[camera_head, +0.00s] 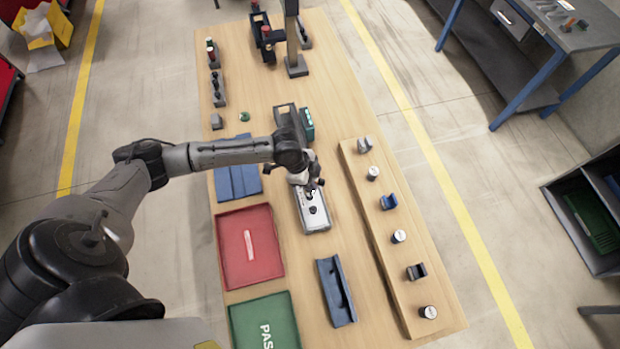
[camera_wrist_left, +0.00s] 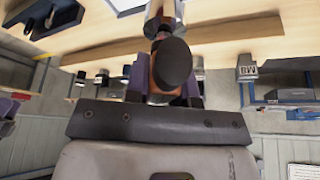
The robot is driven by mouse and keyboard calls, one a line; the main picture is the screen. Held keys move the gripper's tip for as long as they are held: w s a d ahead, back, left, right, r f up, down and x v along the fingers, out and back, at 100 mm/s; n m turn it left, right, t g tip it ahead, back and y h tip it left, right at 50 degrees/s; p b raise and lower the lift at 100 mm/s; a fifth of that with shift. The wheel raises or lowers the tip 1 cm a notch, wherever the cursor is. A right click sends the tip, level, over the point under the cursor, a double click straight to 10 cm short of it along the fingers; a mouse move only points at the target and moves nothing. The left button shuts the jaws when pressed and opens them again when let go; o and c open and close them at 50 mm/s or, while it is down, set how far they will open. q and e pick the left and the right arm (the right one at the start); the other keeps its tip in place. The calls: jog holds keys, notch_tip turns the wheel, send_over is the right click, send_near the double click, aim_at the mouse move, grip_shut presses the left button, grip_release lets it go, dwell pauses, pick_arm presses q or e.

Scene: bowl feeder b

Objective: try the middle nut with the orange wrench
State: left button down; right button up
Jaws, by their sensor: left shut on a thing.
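A light grey block (camera_head: 316,223) lies near the middle of the table, with dark nut-like parts (camera_head: 313,210) on its top. My left gripper (camera_head: 312,187) is low over the block's far half and hides part of it, so I cannot tell which nut it is at. In the left wrist view my left gripper (camera_wrist_left: 166,90) is shut on a tool with a dark rounded end (camera_wrist_left: 172,64) and a strip of orange beside it, which I take for the orange wrench. Its working end is hidden, and I cannot tell whether it touches a nut. My right gripper is out of view.
A red tray (camera_head: 233,258), a green PASS tray (camera_head: 247,325) and a blue tray (camera_head: 237,181) lie left of the block. A blue holder (camera_head: 336,291) lies nearer. A raised wooden strip (camera_head: 385,245) with several small pieces runs along the right. Grey and green units stand behind the arm.

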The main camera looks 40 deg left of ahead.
pick_arm(q)
jog(key=shift+r, duration=0.1)
jog(key=shift+r+p, duration=0.1)
jog(key=shift+p, duration=0.4)
jog(key=b, duration=0.3)
send_over(309, 197)
jog(key=shift+w+f, duration=0.2)
jog(key=shift+f, duration=0.95)
jog(key=shift+w+f, duration=0.2)
jog(key=shift+f, duration=0.95)
jog(key=shift+p, duration=0.55)
jog(key=shift+f, duration=0.35)
jog(key=shift+f+b, duration=0.3)
jog(key=shift+f, duration=0.4)
